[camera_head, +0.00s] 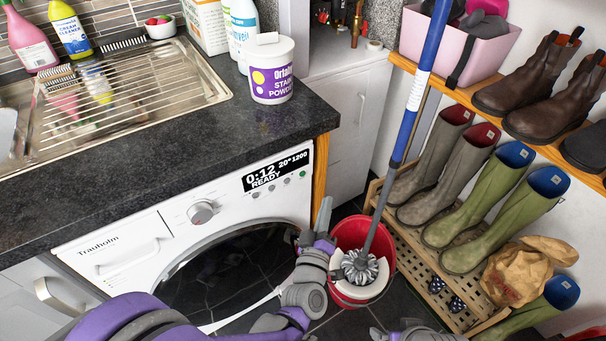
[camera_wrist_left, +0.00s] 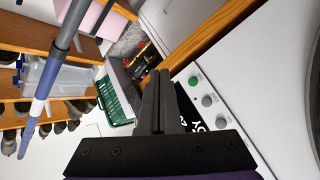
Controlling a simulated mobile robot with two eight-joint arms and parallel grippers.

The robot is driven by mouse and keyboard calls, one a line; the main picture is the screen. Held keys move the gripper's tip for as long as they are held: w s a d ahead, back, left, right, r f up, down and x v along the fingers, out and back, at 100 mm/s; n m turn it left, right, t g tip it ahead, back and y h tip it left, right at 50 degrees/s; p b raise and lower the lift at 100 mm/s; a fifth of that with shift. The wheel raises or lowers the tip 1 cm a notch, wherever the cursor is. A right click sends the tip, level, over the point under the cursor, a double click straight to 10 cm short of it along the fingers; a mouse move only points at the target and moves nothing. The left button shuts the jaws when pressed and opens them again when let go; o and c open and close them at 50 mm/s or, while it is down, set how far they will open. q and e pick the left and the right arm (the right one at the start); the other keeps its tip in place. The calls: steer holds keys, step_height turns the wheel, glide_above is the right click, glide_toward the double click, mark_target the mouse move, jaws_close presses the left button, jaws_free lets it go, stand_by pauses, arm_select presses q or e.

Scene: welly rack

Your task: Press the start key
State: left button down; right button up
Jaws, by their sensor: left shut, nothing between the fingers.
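The white washing machine (camera_head: 140,237) stands under the dark worktop. Its black display (camera_head: 278,170) reads 0:12, 20°, 1200 and READY. Below it runs a row of small round keys; the rightmost key (camera_head: 302,174) is green and the others are grey. In the left wrist view the green key (camera_wrist_left: 193,81) is plain, with grey keys beside it. My left gripper (camera_head: 326,203) is shut and empty, just right of the machine's front corner and below the green key in the head picture. Its closed fingers (camera_wrist_left: 160,75) appear left of the green key, apart from it.
A red bucket (camera_head: 345,291) with a mop (camera_head: 404,130) stands beside the machine. A boot rack (camera_head: 437,268) with wellies fills the right side. A tub of stain powder (camera_head: 272,72) sits on the worktop (camera_head: 190,137) above the display.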

mark_target(303, 174)
arm_select(q)
steer(key=w+a+b, duration=0.1)
steer(key=w+a, duration=0.3)
steer(key=w, duration=0.2)
steer(key=shift+w+a+b, duration=0.2)
steer(key=shift+a+b, duration=0.15)
steer(key=shift+w+a, duration=0.1)
stand_by(1.8)
steer(key=shift+w+a, duration=0.15)
steer(key=shift+w, duration=0.1)
